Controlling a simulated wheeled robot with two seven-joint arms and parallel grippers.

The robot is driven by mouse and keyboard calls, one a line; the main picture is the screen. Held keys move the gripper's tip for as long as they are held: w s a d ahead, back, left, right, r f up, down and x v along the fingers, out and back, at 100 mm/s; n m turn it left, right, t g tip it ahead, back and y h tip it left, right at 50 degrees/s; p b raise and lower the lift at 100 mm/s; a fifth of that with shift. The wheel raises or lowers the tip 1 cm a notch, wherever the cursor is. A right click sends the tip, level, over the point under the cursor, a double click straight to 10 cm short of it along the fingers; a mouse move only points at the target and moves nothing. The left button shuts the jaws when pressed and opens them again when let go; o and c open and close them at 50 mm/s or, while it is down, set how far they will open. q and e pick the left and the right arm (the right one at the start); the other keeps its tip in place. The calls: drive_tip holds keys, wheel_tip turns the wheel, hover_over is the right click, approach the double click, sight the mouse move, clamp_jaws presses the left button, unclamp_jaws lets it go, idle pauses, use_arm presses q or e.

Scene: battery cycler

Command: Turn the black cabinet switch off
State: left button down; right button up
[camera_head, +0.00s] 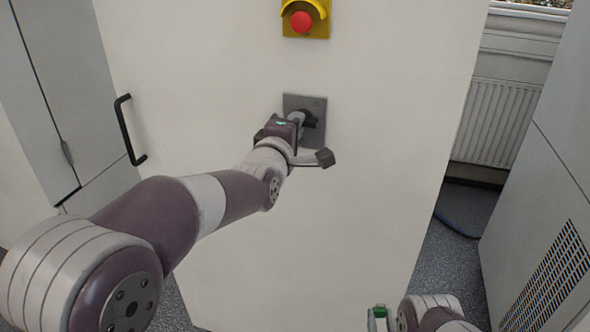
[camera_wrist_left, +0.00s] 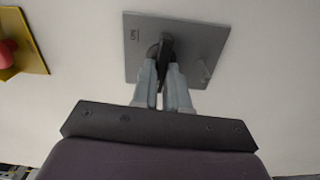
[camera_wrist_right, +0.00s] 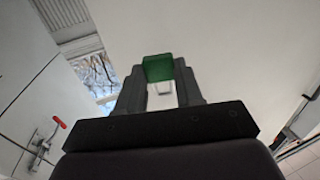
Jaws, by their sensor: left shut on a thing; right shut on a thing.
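The black cabinet switch is a dark knob (camera_wrist_left: 165,48) on a square grey plate (camera_wrist_left: 195,35), on the cabinet's white front (camera_head: 230,60). The plate also shows in the head view (camera_head: 318,105). My left gripper (camera_wrist_left: 163,72) reaches straight at the switch, its two pale fingers shut on the knob. In the head view the left gripper (camera_head: 299,121) hides part of the knob. My right gripper (camera_wrist_right: 160,75) is shut on a green block (camera_wrist_right: 157,67). It is low at the bottom edge of the head view, where the green block (camera_head: 380,312) shows small.
A red emergency button (camera_head: 301,22) on a yellow base sits above the switch. A black handle (camera_head: 128,130) sticks out at the left. A grey cabinet with a vent grille (camera_head: 548,280) stands at the right. A radiator (camera_head: 493,120) is behind; a cable (camera_head: 455,226) lies in the gap.

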use_arm(q)
drive_tip(key=shift+f+n+b, duration=0.1)
drive_tip(key=shift+n+b, duration=0.3)
drive_tip(key=shift+b, duration=0.05)
idle(0.3)
drive_tip(key=c, duration=1.1)
unclamp_jaws()
drive_tip(key=shift+c, duration=0.2)
drive_tip(key=shift+s, duration=0.1)
drive_tip(key=b+v, duration=0.2)
drive_tip(key=v, duration=1)
